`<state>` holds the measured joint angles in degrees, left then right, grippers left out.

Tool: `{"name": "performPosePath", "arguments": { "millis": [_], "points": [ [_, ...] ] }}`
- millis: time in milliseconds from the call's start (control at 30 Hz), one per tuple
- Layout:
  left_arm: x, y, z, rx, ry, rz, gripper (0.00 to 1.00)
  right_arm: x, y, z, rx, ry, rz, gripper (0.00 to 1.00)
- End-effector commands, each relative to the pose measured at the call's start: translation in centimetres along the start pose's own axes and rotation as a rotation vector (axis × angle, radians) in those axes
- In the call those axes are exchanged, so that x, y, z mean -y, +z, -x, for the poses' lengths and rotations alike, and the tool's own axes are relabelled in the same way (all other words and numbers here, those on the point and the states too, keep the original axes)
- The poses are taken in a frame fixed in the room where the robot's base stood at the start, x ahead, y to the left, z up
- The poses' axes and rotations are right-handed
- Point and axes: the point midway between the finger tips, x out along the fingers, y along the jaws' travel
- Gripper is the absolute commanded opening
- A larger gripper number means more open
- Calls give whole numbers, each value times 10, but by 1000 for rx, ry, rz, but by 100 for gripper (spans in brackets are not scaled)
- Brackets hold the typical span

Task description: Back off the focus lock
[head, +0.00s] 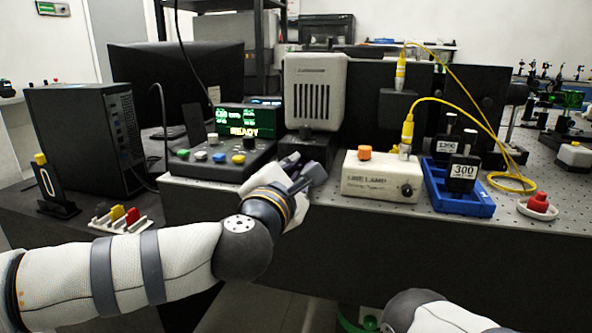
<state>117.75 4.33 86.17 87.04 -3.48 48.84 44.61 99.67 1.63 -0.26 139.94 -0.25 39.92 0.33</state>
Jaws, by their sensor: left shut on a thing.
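A pale grey slotted housing (315,92) stands on a dark base (304,147) at the back middle of the bench. My left gripper (312,176) is at the front of this base, low and close to the bench edge. Its fingers are shut on a small part there, which looks to be the focus lock; the gripper hides most of it. I cannot make out its turn. Part of my right arm shows at the bottom right; its gripper is out of view.
A control box (220,160) with coloured buttons and a READY display (244,121) stands left of my gripper. A line lamp box (382,178) stands close on its right, with a blue tray (462,203) beyond. A red button (538,202) is at the far right.

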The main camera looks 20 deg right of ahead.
Motion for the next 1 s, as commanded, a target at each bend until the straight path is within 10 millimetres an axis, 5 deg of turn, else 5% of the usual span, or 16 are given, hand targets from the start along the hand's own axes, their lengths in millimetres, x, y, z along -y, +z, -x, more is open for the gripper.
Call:
{"name": "performPosePath", "arguments": {
  "millis": [433,500,567,833,1000],
  "points": [
    [2,0,0,1,-5,11,0,0,0,0,1,0,0,40],
    [2,0,0,1,-5,10,24,0,0,0,1,0,0,40],
    [2,0,0,1,-4,10,34,0,0,0,1,0,0,40],
    [3,0,2,0,-6,10,34,0,0,0,1,0,0,40],
    [3,-1,25,0,-7,10,34,0,0,-1,1,0,0,40]
  ]
}}
